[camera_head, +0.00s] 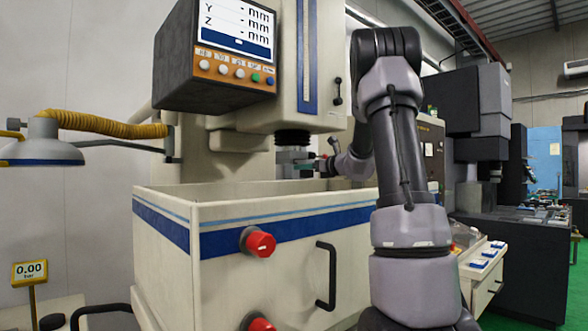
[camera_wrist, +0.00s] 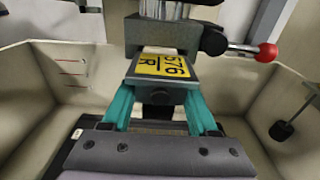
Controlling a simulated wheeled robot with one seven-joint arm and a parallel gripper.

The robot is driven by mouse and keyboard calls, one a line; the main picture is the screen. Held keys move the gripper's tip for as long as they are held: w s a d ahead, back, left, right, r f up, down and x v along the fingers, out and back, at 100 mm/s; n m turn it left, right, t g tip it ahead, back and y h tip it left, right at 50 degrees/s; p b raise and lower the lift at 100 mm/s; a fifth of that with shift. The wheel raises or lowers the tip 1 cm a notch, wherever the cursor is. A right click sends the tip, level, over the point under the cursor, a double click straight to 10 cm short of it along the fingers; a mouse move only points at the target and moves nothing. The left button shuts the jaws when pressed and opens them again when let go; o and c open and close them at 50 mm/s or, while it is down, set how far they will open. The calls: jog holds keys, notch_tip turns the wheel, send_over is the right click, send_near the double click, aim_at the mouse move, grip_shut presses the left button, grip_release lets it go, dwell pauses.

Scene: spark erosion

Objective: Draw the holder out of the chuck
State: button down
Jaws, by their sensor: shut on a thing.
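The holder (camera_wrist: 162,68) is a grey block with a yellow label reading 576 over R. My gripper (camera_wrist: 160,98) is shut on it, with a teal finger on each side. The dark chuck (camera_wrist: 165,35) is right against the holder's far side in the wrist view; I cannot tell how deeply the holder sits in it. In the head view the chuck (camera_head: 292,140) hangs under the machine head, with the holder (camera_head: 290,157) small just below it. My gripper (camera_head: 318,166) reaches in from the right there.
A lever with a red knob (camera_wrist: 267,53) sticks out right of the chuck. The open tank (camera_head: 250,205) surrounds the area below, its walls on both sides. A black float-like part (camera_wrist: 282,130) hangs at the right wall. A lamp (camera_head: 42,145) stands left.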

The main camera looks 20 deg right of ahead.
jog(key=v, duration=0.6)
dwell(1.1)
jog(key=shift+s+f, duration=0.15)
jog(key=shift+s, duration=0.05)
